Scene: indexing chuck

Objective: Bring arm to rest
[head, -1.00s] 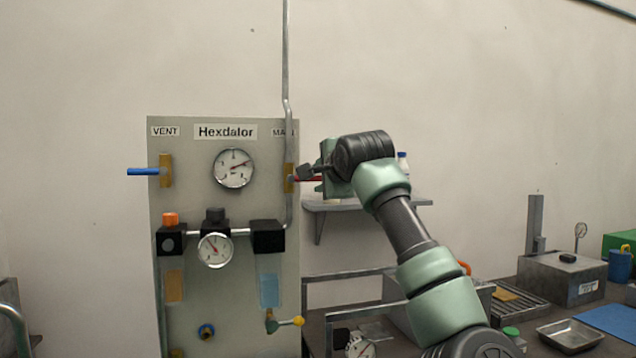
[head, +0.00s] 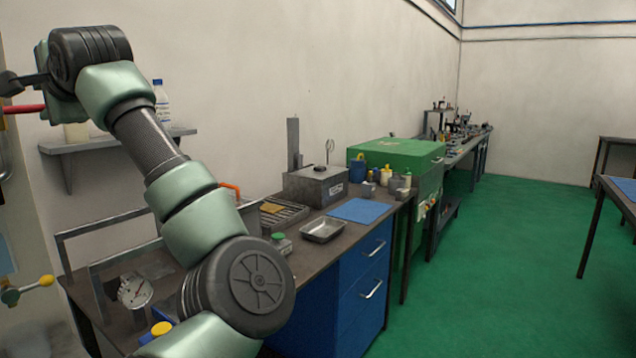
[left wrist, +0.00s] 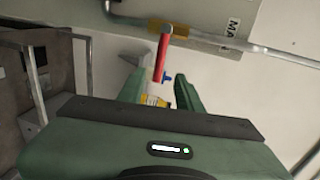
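My left arm rises from the bottom of the head view, and its gripper (head: 22,92) is at the left edge beside the red lever handle (head: 24,109). In the left wrist view the two green fingers of this gripper (left wrist: 158,84) stand apart, with the red handle (left wrist: 162,58) showing at the gap between them. I cannot tell whether a finger touches the handle. The handle sits at a brass valve (left wrist: 172,30) on the pipe of the panel (left wrist: 190,12). My right gripper is not in view.
A wall shelf (head: 115,142) with a bottle (head: 161,98) is behind my arm. Green floor (head: 500,270) is open at right.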

